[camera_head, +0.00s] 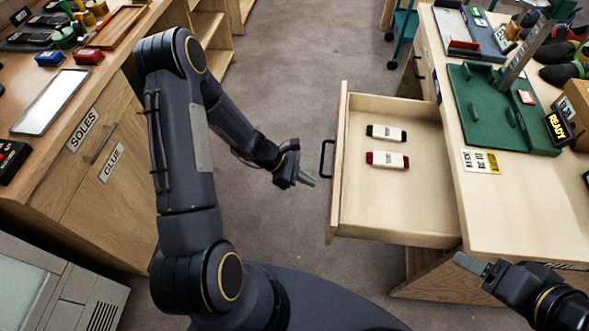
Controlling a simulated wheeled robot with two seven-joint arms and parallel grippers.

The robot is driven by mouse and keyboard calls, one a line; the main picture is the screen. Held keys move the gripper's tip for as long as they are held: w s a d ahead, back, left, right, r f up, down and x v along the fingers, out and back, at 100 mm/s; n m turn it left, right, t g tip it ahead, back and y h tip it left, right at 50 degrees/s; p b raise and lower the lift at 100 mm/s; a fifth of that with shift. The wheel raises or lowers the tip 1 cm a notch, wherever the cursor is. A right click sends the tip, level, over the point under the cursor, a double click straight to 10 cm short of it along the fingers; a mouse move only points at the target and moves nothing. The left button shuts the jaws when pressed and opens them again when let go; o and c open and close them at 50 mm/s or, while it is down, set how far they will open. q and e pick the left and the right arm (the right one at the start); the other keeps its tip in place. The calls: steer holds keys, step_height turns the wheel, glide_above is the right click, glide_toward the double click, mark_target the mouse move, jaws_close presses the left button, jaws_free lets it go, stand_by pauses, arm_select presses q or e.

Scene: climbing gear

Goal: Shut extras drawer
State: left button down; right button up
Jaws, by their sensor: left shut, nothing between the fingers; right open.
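The drawer (420,211) is pulled out to the left from under the right-hand workbench. It is pale wood with a dark bar handle (325,160) on its front. Inside lie a black-and-white item (386,133) and a red-and-white item (387,160). No label reading "extras" can be made out on it. My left gripper (308,181) is shut and empty, a little left of the drawer front and just below the handle in the picture, apart from it. My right gripper (465,263) is near the drawer's lower right corner, by the bench edge; its finger gap is hard to see.
The right workbench (510,215) carries a green tray (480,115), a "READY" sign (558,127) and shoes. A left cabinet (95,190) has "SOLES" and "GLUE" labels. Grey floor (290,90) lies open between them. A teal cart (402,25) stands at the back.

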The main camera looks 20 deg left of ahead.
arm_select(q)
steer(key=d, duration=0.2)
steer(key=w+d, duration=0.1)
steer(key=d, duration=0.1)
steer(key=shift+w+f+p, duration=0.1)
steer(key=shift+p, duration=0.25)
arm_select(e)
steer(key=shift+r, duration=0.35)
arm_select(q)
steer(key=shift+d, duration=0.15)
